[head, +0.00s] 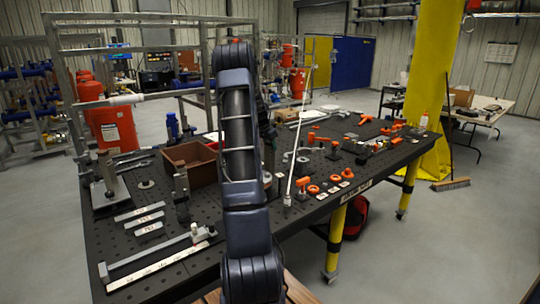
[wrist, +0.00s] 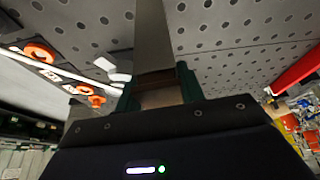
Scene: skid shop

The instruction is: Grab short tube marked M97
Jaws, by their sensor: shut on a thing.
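In the wrist view my gripper (wrist: 160,84) is shut on a grey, flat-sided metal piece (wrist: 154,35), with a green finger on each side. The piece reaches up the picture over the perforated table; no marking shows on it, so I cannot tell whether it is the tube M97. In the head view my arm hides the gripper and the held piece. Several short pieces with white labels (head: 147,218) lie at the left of the black table (head: 105,232); the print is too small to read surely.
A long bar with a white strip (head: 158,264) lies along the near left edge. A brown bin (head: 190,163) stands behind the labelled pieces. A yellow column (head: 430,90) stands beyond.

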